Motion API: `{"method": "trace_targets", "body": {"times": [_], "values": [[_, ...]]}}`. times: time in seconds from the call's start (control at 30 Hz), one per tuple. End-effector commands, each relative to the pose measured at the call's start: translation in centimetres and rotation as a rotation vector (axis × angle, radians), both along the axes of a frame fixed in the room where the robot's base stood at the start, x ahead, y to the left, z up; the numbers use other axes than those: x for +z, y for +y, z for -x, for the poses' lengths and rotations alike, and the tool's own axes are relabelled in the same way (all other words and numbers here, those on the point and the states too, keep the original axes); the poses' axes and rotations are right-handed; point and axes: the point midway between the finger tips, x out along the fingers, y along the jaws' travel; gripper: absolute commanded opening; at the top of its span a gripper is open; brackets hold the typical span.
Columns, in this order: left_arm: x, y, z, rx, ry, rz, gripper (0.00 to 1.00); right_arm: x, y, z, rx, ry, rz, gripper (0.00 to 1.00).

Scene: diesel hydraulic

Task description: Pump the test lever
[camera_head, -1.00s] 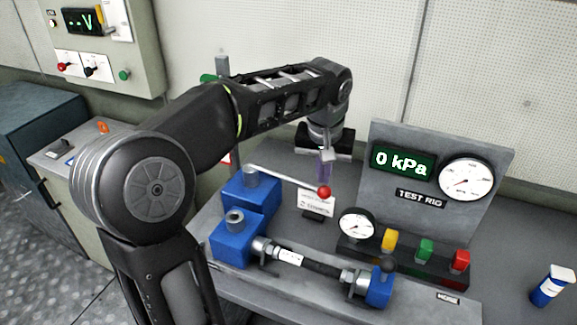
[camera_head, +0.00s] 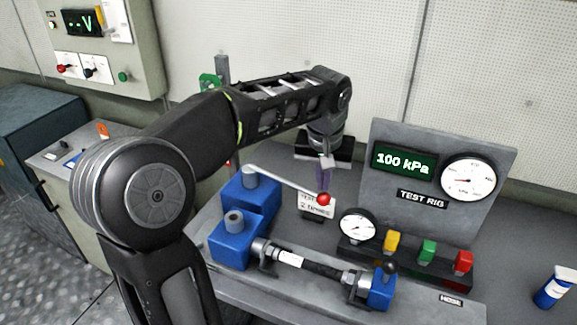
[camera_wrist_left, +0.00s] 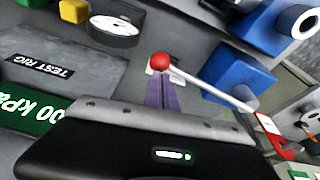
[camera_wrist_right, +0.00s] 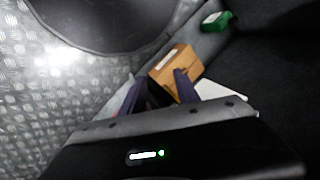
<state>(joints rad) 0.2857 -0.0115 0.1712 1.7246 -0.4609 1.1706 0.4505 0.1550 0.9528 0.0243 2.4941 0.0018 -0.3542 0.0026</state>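The test lever is a silver rod with a red ball (camera_head: 324,198) at its end, also in the left wrist view (camera_wrist_left: 160,62). It reaches out from the rear blue pump block (camera_head: 250,196). My left gripper (camera_head: 323,180) points down at the ball end. Its purple fingers (camera_wrist_left: 165,78) are together, with their tips at the ball; whether they touch it is hard to tell. The green display (camera_head: 403,163) on the test rig reads 100 kPa. My right gripper (camera_wrist_right: 163,80) is open, its fingers apart, away from the bench.
A hose (camera_head: 315,266) lies along the bench front. A small gauge (camera_head: 357,225) and yellow, green and red switches (camera_head: 428,251) stand right of the lever. A blue and white can (camera_head: 553,288) stands at the far right. In the right wrist view is a brown box (camera_wrist_right: 176,70).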

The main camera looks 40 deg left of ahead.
Motion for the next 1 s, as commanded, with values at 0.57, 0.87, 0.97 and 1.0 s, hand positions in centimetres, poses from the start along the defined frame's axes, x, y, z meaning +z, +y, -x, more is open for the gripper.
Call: {"method": "trace_targets", "body": {"times": [0.57, 0.87, 0.97, 1.0], "values": [[5.3, 0.0, 0.0, 0.0, 0.0, 0.001, 0.0, 3.9, -0.2, 0.5, -0.004, 0.015, 0.01, 0.38], [8.6, -0.1, 0.0, -0.001, 0.0, 0.001, 0.0, 6.3, -0.5, 0.7, -0.006, 0.026, 0.017, 0.38], [9.5, 0.0, 0.0, -0.001, 0.0, 0.001, 0.0, 7.0, -0.6, 0.7, -0.007, 0.029, 0.019, 0.38], [9.8, 0.0, 0.0, -0.001, 0.0, 0.001, 0.0, 7.1, -0.6, 0.7, -0.007, 0.031, 0.02, 0.38]]}}
